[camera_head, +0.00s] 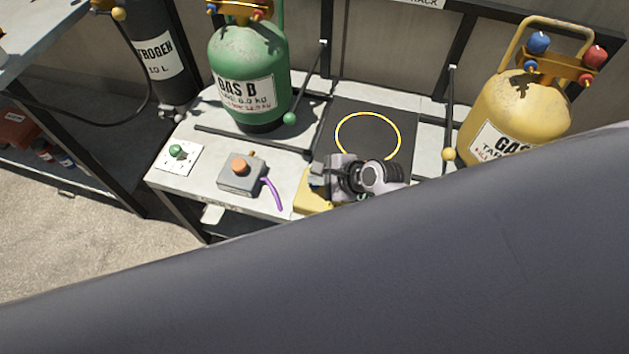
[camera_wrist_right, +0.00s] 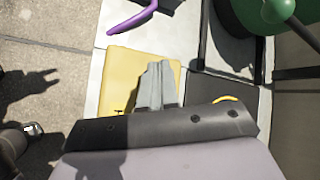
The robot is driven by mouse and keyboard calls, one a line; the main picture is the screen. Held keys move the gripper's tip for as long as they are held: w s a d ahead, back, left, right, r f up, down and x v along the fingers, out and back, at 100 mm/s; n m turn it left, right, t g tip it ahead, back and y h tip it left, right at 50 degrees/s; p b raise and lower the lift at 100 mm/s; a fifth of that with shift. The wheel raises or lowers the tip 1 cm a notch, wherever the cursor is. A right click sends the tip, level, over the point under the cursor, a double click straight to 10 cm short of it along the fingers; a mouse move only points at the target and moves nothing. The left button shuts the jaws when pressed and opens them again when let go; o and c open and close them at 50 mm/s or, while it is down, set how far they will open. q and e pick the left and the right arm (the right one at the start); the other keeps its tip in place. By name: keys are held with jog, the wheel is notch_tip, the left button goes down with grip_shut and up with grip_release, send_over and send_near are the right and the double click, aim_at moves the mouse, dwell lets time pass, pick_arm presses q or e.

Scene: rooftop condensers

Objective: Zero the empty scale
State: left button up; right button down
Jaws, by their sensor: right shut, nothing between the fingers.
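The scale's dark square platform (camera_head: 385,118) lies on the bench with a yellow ring marked on it and nothing standing on it. A yellow box (camera_head: 305,203) sits at its front edge, mostly hidden by my right gripper (camera_head: 320,178). The yellow box also shows in the right wrist view (camera_wrist_right: 122,72), under and around the shut, empty fingers (camera_wrist_right: 157,68). I cannot tell whether the fingertips touch it. Any button or display on the box is hidden or too small to tell. My left gripper is not in view.
A green GAS B cylinder (camera_head: 247,62) stands left of the platform, a yellow gas cylinder (camera_head: 520,105) to its right. A grey box with an orange knob (camera_head: 241,175) and purple lever, and a white plate with a green knob (camera_head: 178,158), are left. My arm covers the foreground.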

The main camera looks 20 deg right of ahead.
jog(key=shift+f, duration=0.4)
jog(key=shift+r, duration=0.1)
dwell(0.4)
jog(key=shift+r+p, duration=0.95)
jog(key=shift+p, duration=0.25)
notch_tip(320, 180, up, 5)
jog(key=p, duration=0.6)
jog(key=shift+r, duration=0.1)
jog(key=shift+s, duration=0.1)
